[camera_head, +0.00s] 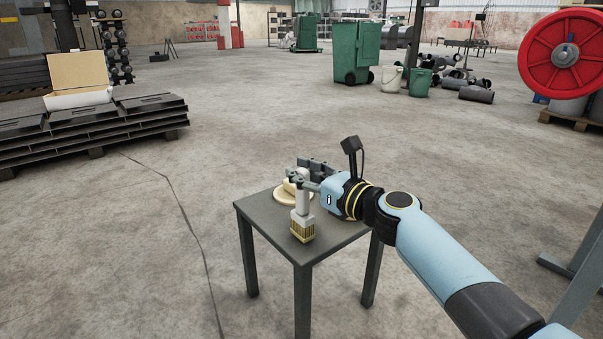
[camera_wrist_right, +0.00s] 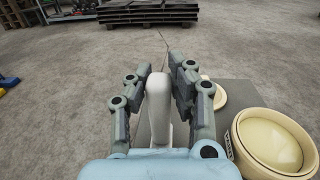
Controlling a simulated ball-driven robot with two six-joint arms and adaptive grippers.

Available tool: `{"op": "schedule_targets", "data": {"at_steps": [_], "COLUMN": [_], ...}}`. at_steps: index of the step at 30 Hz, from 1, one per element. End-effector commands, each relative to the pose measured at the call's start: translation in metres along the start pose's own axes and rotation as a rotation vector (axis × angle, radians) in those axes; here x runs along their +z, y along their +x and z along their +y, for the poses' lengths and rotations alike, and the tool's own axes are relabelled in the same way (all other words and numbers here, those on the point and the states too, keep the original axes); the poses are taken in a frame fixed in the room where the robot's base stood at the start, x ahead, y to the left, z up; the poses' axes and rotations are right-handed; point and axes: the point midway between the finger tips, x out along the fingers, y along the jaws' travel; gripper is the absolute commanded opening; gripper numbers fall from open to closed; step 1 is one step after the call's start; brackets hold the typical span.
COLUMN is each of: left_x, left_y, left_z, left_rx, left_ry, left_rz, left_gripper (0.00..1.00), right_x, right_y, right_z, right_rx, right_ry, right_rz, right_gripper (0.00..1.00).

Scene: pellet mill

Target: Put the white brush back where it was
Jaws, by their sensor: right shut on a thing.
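The white brush (camera_head: 302,222) hangs upright in my right gripper (camera_head: 301,182), bristles down, at the front of the small grey table (camera_head: 262,217). I cannot tell whether its tan bristles touch the tabletop. In the right wrist view the white handle (camera_wrist_right: 158,105) stands between the two fingers of my right gripper (camera_wrist_right: 156,88), which are shut on it. A cream bowl (camera_wrist_right: 274,143) with pale yellow contents stands to the right there. A cream round plate or dish (camera_wrist_right: 220,97) is partly hidden behind the right finger. My left gripper is not in view.
The table is small, and its edges are close to the brush. Open concrete floor surrounds it. A stack of dark pallets (camera_head: 95,127) bears an open box (camera_head: 79,75) at the left. Green bins (camera_head: 357,52) and a red reel (camera_head: 564,52) stand farther back.

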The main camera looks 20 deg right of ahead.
Motion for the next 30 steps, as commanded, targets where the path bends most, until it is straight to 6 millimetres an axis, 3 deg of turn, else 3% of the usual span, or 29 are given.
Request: {"op": "schedule_targets", "data": {"at_steps": [13,14,19,26,30], "left_x": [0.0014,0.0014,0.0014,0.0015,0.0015], "left_y": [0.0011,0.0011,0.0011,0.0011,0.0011], "left_z": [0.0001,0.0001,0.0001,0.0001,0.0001], "left_rx": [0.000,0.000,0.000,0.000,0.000], "left_ry": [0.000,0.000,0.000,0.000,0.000], "left_rz": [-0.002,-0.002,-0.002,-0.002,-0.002], "left_gripper": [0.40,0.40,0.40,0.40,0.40], "right_x": [-0.0021,-0.0020,-0.0023,-0.0035,-0.0035], "right_y": [0.0003,0.0003,0.0003,-0.0001,0.0000], "right_z": [0.0002,0.0002,0.0002,0.0002,0.0003], "right_rx": [0.007,0.007,0.006,0.006,0.006], "right_ry": [0.000,0.000,0.000,0.000,0.000], "right_rz": [-0.001,-0.001,-0.001,0.001,0.001], "right_gripper": [0.00,0.20,0.42,0.47,0.65]}}
